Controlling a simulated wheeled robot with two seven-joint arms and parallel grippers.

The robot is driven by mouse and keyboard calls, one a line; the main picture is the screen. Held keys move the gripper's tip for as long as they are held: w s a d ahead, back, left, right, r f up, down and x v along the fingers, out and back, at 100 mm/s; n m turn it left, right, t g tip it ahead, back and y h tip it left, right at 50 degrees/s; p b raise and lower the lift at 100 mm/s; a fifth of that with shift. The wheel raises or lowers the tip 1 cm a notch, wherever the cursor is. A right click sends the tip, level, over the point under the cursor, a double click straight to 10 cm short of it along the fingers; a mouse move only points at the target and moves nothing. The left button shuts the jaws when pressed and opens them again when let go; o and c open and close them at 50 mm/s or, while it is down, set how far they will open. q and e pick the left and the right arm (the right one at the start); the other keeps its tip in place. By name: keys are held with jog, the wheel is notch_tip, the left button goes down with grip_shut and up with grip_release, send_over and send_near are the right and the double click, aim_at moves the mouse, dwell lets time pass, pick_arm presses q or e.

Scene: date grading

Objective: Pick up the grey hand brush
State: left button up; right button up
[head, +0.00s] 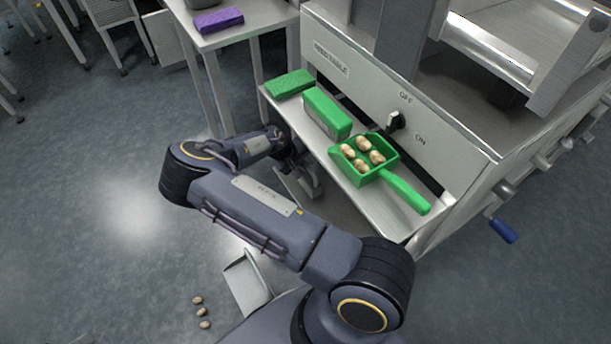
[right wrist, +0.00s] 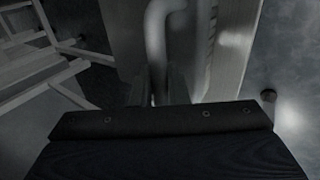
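I cannot make out the grey hand brush for certain. In the head view my right gripper (head: 302,178) is beside the front edge of the machine's shelf, pointing down, with pale grey parts around it. Whether these are its fingers or a held thing is unclear. In the right wrist view a grey curved bar (right wrist: 158,40) shows beyond the dark gripper body, with a ribbed grey strip to its right. I cannot tell whether the fingers touch them. My left gripper is not in view.
The metal shelf (head: 352,185) bears a green scoop (head: 405,192) with several brown lumps, a green box (head: 327,113) and a green block (head: 290,84). A purple block (head: 218,20) lies on a side table. A grey tray-like thing (head: 246,283) and small brown pieces (head: 200,312) are low down.

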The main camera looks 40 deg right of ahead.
grip_shut()
jog(key=shift+r+p, duration=0.3)
jog(key=shift+r, duration=0.25)
notch_tip(320, 180, up, 3)
jog(key=shift+f+p, duration=0.2)
jog(key=shift+p, duration=0.5)
jog(key=s+a+r+p, duration=0.2)
jog(key=s+a+r, duration=0.1)
jog(key=a, duration=0.3)
jog(key=s+a+r+p, duration=0.2)
jog(key=s+a+r, duration=0.1)
jog(key=a+r, duration=0.3)
jog(key=shift+s+a+r+p, duration=0.2)
jog(key=shift+s+a+p, duration=0.05)
jog(key=shift+s+p, duration=0.1)
